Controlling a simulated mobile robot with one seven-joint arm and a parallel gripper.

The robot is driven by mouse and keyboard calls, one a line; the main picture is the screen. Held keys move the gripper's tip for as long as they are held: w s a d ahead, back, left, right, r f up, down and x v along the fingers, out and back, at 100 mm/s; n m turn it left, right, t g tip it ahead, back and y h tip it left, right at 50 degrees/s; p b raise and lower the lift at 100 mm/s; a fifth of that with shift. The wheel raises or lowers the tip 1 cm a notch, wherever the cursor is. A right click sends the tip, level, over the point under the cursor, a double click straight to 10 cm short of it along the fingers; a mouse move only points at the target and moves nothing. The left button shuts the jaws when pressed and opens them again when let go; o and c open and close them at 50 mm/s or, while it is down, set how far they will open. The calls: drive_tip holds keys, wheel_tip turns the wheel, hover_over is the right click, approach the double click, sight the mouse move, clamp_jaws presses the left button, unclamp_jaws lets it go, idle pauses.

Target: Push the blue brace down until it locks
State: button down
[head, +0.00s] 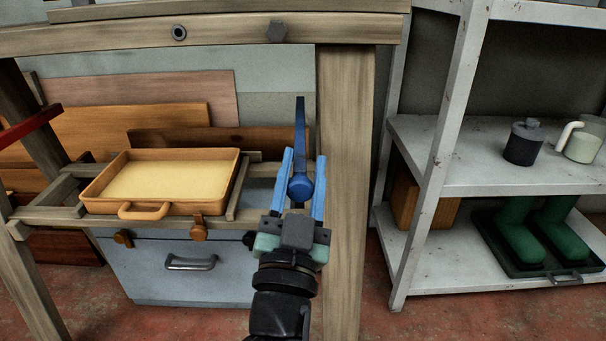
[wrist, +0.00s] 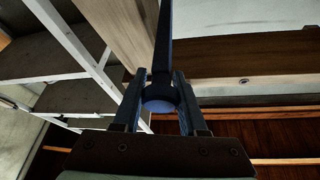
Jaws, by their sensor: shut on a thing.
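The blue brace (head: 300,130) is a narrow dark-blue bar that stands nearly upright in the head view, with a rounded blue knob at its lower end. My gripper (head: 303,172) has its two light-blue fingers on either side of this knob and is shut on it. In the wrist view the brace (wrist: 163,45) runs up from between the fingertips of my gripper (wrist: 160,92), with the round knob between them. Where the brace is fixed, and any lock, cannot be made out.
A wooden post (head: 345,190) stands just right of my gripper. A yellow-orange tray (head: 222,177) sits on the wooden frame at left, above a grey-blue chest (head: 190,285). A metal shelf (head: 440,170) at right holds a dark canister (head: 524,145), a light mug (head: 583,147) and green boots (head: 520,235).

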drive_tip(key=shift+a+f+b, duration=0.1)
drive_tip(key=shift+f+b, duration=0.2)
drive_tip(key=shift+f, duration=0.25)
drive_tip(key=c, duration=0.8)
unclamp_jaws()
drive_tip(key=o, duration=0.3)
drive_tip(key=shift+s+r, duration=0.1)
drive_tip(key=shift+o, duration=0.2)
drive_tip(key=b+v, duration=0.3)
drive_tip(key=v, duration=1)
drive_tip(key=shift+b, duration=0.35)
